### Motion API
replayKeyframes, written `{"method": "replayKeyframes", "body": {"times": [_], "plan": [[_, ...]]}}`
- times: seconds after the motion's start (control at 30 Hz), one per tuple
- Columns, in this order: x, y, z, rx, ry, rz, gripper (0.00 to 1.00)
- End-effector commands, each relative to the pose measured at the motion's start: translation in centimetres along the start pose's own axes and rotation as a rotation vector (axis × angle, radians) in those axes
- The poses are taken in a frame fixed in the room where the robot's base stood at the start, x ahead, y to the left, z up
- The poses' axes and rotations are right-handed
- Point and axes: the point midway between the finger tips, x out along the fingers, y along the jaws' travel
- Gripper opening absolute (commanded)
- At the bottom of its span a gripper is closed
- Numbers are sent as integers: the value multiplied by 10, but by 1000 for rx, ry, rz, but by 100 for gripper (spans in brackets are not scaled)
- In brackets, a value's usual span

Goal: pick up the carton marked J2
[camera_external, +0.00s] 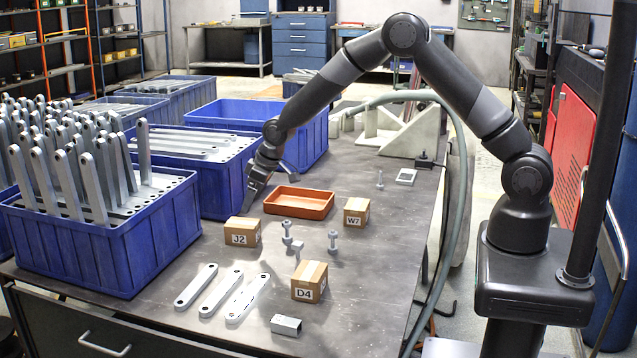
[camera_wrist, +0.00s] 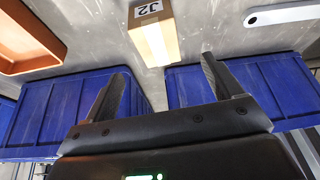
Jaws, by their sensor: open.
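The carton marked J2 (camera_external: 242,232) is a small brown box with a white label, standing on the grey table in front of the blue crates. In the wrist view the J2 carton (camera_wrist: 158,42) is at the top centre, its label upside down, ahead of the space between my fingers and apart from them. My gripper (camera_external: 256,190) is low over the table behind the carton, between a blue crate and the orange tray. In the wrist view my gripper (camera_wrist: 163,72) has its two fingers wide apart with nothing between them.
An orange tray (camera_external: 300,215) lies right of my gripper. Blue crates (camera_external: 105,255) of metal brackets line the left. Carton W7 (camera_external: 356,212), carton D4 (camera_external: 309,282), bolts (camera_external: 287,233) and flat metal bars (camera_external: 221,292) lie around.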

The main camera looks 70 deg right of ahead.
Motion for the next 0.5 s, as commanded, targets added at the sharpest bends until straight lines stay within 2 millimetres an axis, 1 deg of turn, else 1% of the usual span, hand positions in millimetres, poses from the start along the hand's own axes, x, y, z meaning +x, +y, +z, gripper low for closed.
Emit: {"method": "replayKeyframes", "body": {"times": [0.17, 0.4, 0.5], "plan": [[19, 1, 1, 0, -3, -3, 85], [53, 1, 1, 1, -3, -2, 85], [62, 1, 1, 1, -2, -2, 85]]}}
